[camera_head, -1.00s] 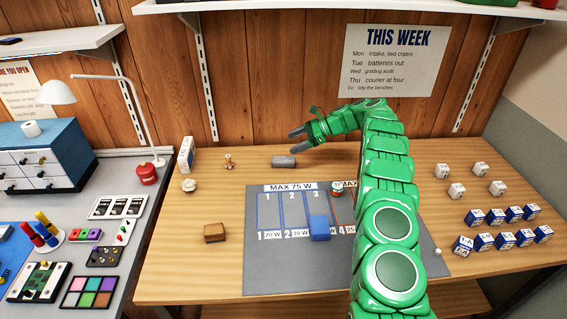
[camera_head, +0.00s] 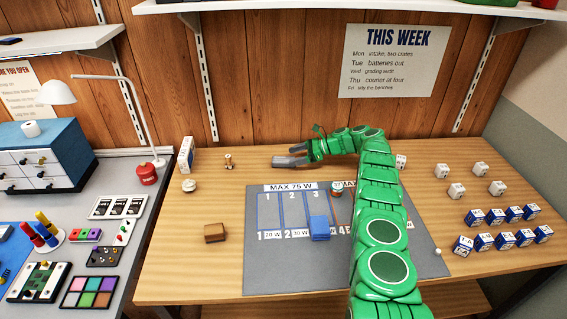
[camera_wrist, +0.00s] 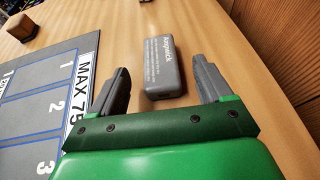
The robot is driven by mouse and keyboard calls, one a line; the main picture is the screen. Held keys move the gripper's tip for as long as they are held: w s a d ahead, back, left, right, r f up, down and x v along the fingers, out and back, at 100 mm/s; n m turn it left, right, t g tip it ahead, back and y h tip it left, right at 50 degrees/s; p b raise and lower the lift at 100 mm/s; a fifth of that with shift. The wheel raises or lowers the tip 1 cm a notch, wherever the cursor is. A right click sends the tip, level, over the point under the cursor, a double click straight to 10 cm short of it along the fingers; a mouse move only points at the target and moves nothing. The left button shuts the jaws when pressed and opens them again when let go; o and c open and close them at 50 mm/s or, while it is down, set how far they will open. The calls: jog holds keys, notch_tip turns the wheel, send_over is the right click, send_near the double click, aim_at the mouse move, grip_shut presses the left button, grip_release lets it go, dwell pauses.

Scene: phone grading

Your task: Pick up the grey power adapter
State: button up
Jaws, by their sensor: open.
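The grey power adapter (camera_wrist: 161,66) lies flat on the wooden bench, with white print on its top. In the wrist view it sits ahead of and between the two fingers of my gripper (camera_wrist: 162,88), with a gap on each side. My gripper is open and empty. In the head view my gripper (camera_head: 291,155) is low at the back of the bench, over the adapter (camera_head: 283,161), which is partly hidden by the fingers.
A grey mat (camera_head: 265,275) with numbered lanes lies in front, bearing a blue block (camera_head: 319,228). A brown block (camera_head: 215,233) is left of the mat. A white box (camera_head: 186,155) stands at the back left. The wooden wall is close behind.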

aim_at(286, 159)
jog(key=shift+x, duration=2.75)
jog(key=shift+f, duration=0.1)
jog(key=c, duration=1.1)
